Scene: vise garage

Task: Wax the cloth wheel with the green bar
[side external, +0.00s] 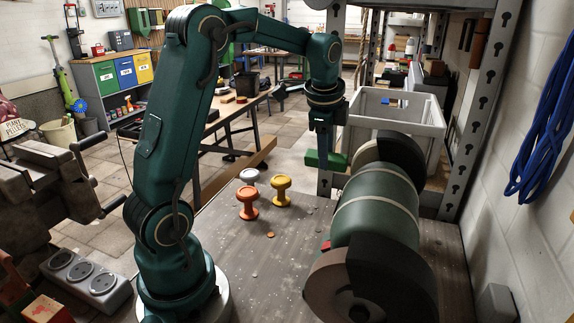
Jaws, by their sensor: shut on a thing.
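My gripper (323,150) points down over the far part of the bench and is shut on the green bar (338,162). The bar lies roughly level and sticks out on both sides of the fingers. The bench grinder has a green motor body (376,207) with a wheel at each end. The far wheel (364,152) is partly covered by a dark guard. The bar's right end is close to it in the picture; I cannot tell whether they touch. The near wheel (337,287) is brownish, also under a dark guard.
A vise (45,180) is at left. The bench's middle is mostly clear.

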